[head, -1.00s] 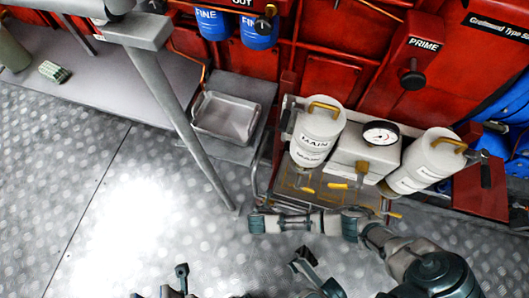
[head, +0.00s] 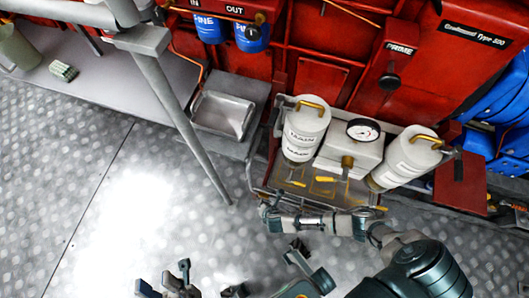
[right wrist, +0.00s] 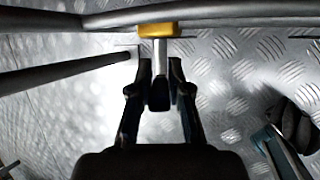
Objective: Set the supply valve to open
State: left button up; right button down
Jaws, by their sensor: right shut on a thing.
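The supply unit is a wire-framed stand (head: 253,180) with two white canisters, left (head: 304,132) and right (head: 407,163). A gauge box (head: 348,150) stands between them. Small yellow-handled levers, one at the left (head: 296,183) and one in the middle (head: 326,179), show below them. My right gripper (head: 268,213) is at the stand's front left corner. In the right wrist view its fingers (right wrist: 160,72) are shut on the metal stem of a yellow-ended valve handle (right wrist: 158,30). Which label belongs to this valve cannot be read. My left gripper (head: 212,282) is apart from the stand, fingers spread, partly cut off.
A grey post (head: 180,110) slants down left of the stand. A metal tray (head: 222,114) lies behind it. Red panels (head: 320,80) close off the back, with blue filters (head: 250,37) and a PRIME knob (head: 389,82). The plated floor (head: 90,190) in front is free.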

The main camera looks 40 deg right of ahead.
jog(key=shift+s+d+f+m+t+y+b, duration=0.3)
jog(key=shift+s+d+f+t+y+b, duration=0.25)
jog(key=shift+t, duration=0.55)
jog(key=shift+s+d, duration=0.1)
jog(key=c, duration=1.1)
grip_release()
jog(key=shift+r, duration=0.1)
jog(key=v, duration=1.1)
jog(key=shift+s+d+r, duration=0.15)
jog(key=shift+s+r, duration=0.05)
jog(key=shift+s, duration=0.1)
